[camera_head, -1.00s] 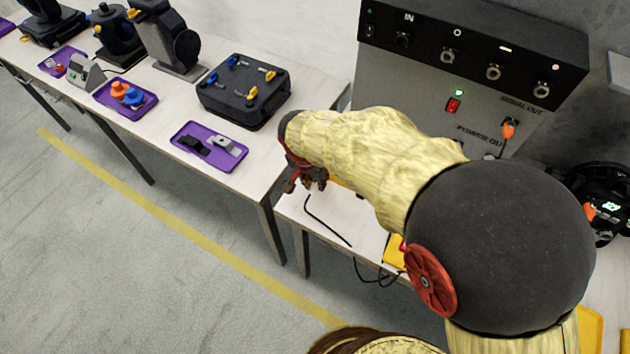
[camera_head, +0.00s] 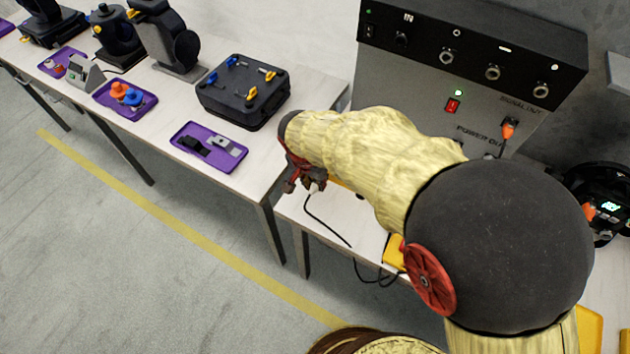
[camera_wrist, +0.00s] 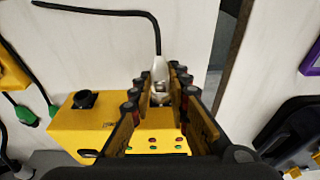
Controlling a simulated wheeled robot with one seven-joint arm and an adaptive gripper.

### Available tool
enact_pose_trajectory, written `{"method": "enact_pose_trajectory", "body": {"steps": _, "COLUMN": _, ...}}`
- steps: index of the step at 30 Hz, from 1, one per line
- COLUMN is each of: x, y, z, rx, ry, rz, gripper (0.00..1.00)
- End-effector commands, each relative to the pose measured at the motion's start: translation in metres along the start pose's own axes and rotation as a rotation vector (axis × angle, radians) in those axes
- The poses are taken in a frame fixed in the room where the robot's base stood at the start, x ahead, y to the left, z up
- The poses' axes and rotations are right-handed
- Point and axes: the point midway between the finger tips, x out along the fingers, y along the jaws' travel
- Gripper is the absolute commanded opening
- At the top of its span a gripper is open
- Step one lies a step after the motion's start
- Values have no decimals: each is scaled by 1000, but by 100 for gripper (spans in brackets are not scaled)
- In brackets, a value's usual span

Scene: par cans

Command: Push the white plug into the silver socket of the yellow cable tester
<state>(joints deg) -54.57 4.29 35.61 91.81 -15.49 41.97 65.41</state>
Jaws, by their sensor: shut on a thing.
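The white plug (camera_wrist: 160,68) sits between the fingertips of my gripper (camera_wrist: 159,82) in the wrist view, with its black cable (camera_wrist: 157,35) leading away at the top. My gripper is shut on the plug. A silvery part (camera_wrist: 160,87) shows right at the plug's near end, by the far edge of the yellow cable tester (camera_wrist: 85,128); I cannot tell how deep the plug sits in the socket. In the head view my gripper (camera_head: 306,182) is over the near table, and a bit of the white plug (camera_head: 314,188) shows below it. My arm hides most of the tester there.
A black knob (camera_wrist: 85,99) rises from the tester's left part. Green-ended cables (camera_wrist: 50,111) lie at the left. A table edge and gap run to the right in the wrist view. A purple tray (camera_head: 185,130) and black case (camera_head: 245,92) stand on the neighbouring table.

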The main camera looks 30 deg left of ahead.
Motion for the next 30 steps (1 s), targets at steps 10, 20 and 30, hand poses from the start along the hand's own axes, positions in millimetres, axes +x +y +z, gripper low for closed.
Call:
{"method": "enact_pose_trajectory", "body": {"steps": 10, "x": 1, "y": 0, "z": -5, "rx": 1, "ry": 0, "rz": 0, "gripper": 0}}
{"method": "enact_pose_trajectory", "body": {"steps": 20, "x": 2, "y": 0, "z": -9, "rx": 0, "ry": 0, "rz": 0, "gripper": 0}}
{"method": "enact_pose_trajectory", "body": {"steps": 30, "x": 3, "y": 0, "z": -13, "rx": 0, "ry": 0, "rz": 0, "gripper": 0}}
